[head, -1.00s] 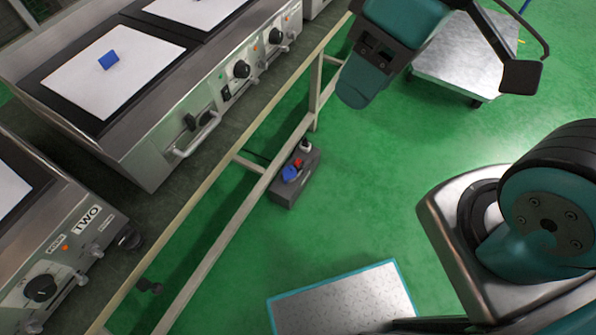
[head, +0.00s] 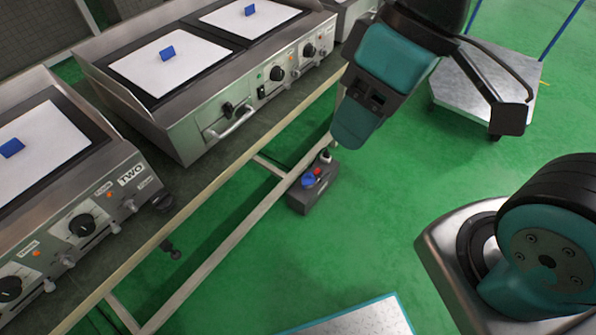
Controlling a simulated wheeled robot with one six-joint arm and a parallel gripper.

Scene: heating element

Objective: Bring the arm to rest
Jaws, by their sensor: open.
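My arm hangs in from the top right of the head view, with a teal and black wrist part (head: 385,75) pointing down. The other finger is hidden. I see nothing held, and my gripper is open.
A metal bench (head: 225,145) runs along the left with griddles bearing white sheets and blue pieces. A dark box (head: 313,194) stands on the floor below it. A platform trolley (head: 485,88) stands behind the gripper. Green floor is clear in the middle.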

